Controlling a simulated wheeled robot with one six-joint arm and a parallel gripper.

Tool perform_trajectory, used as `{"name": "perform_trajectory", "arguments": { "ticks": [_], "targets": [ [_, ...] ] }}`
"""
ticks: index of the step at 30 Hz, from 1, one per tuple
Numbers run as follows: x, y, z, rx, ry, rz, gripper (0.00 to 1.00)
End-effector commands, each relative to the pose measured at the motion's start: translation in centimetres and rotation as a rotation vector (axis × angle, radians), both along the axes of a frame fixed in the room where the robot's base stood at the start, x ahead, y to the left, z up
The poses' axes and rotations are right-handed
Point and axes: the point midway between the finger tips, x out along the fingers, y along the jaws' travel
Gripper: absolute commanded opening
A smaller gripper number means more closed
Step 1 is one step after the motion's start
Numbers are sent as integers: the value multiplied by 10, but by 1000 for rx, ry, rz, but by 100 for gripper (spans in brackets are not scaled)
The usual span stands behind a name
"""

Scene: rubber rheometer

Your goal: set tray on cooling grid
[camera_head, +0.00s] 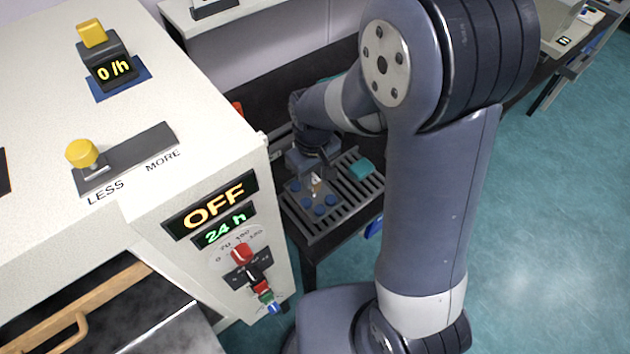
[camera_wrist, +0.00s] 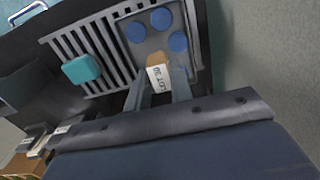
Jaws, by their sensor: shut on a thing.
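The tray (camera_head: 296,190) is a grey plate carrying several blue discs. It lies over the left part of the slatted cooling grid (camera_head: 345,207) in the head view. In the wrist view the tray (camera_wrist: 150,40) covers the right end of the grid (camera_wrist: 62,45). My gripper (camera_head: 316,176) is shut on the tray's tan handle with a white label; in the wrist view the handle (camera_wrist: 158,76) sits between the fingers. The tray looks level and low, but I cannot tell whether it touches the slats.
A teal block (camera_head: 362,166) lies on the grid right of the tray. A large white cabinet (camera_head: 240,150) with dials and displays stands close on the left. Open floor (camera_head: 540,200) lies to the right.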

Motion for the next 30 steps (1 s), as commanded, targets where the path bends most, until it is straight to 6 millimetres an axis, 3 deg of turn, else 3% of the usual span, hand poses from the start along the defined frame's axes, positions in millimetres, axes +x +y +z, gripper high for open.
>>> {"name": "perform_trajectory", "arguments": {
  "ticks": [9,22,23,30],
  "targets": [
    [0,0,-35,-1,2,0,0],
    [0,0,-43,1,-2,0,0],
    [0,0,-43,1,-1,0,22],
    [0,0,-42,1,-1,0,42]
  ]
}}
